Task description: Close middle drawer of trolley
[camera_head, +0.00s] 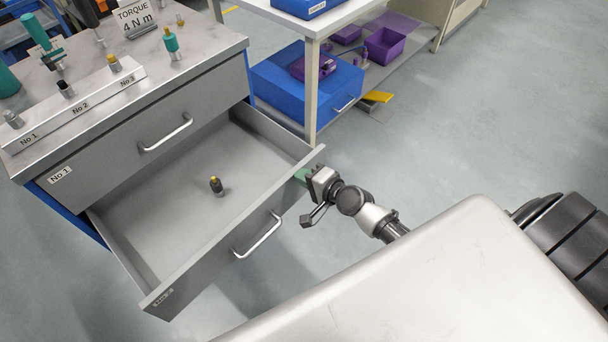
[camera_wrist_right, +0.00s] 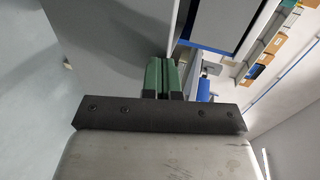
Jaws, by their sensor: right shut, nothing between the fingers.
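The grey trolley (camera_head: 110,122) stands at the left in the head view. Its middle drawer (camera_head: 150,215), labelled No 2, is pulled far out, with a bar handle (camera_head: 258,238) on its front. A small dark bit with a yellow top (camera_head: 216,186) stands inside it. My right gripper (camera_head: 303,176) is at the far right end of the drawer front, its green fingertips against or very near it. In the right wrist view the green fingers (camera_wrist_right: 163,78) are together, beside a grey panel (camera_wrist_right: 115,40). My left gripper is not in view.
The drawer above (camera_head: 150,130), labelled No 1, is shut. Tools and a torque sign (camera_head: 134,16) stand on the trolley top. A white-framed table (camera_head: 310,70) with a blue box (camera_head: 290,85) and purple bins (camera_head: 387,46) stands behind. Clear floor (camera_head: 480,110) lies to the right.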

